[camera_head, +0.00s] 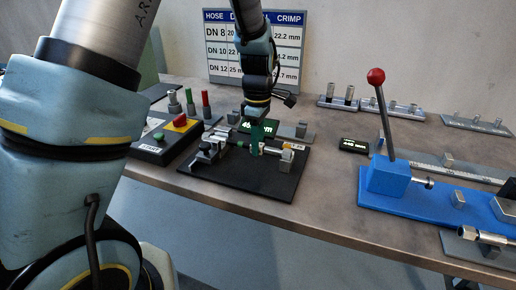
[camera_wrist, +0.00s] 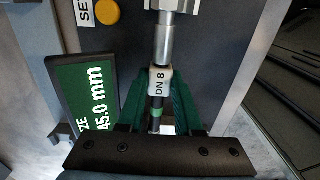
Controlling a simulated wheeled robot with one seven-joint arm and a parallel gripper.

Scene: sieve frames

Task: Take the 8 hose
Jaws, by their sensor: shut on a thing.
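The hose (camera_wrist: 157,101) marked DN 8 shows in the wrist view, black with a green band, a white label (camera_wrist: 161,80) and a silver metal end (camera_wrist: 163,45). My gripper (camera_wrist: 160,88) has its two green fingers closed on either side of it near the label. In the head view my gripper (camera_head: 260,137) reaches down over a black base plate (camera_head: 255,183) with metal holders at its left and right. The hose is mostly hidden there by the fingers and holders. I cannot tell whether it still rests in a holder.
A display (camera_wrist: 88,105) reading 45.0 mm stands close to the fingers. A control box (camera_head: 165,140) with buttons is at left. A blue lever press (camera_head: 390,175) with a red knob is at right.

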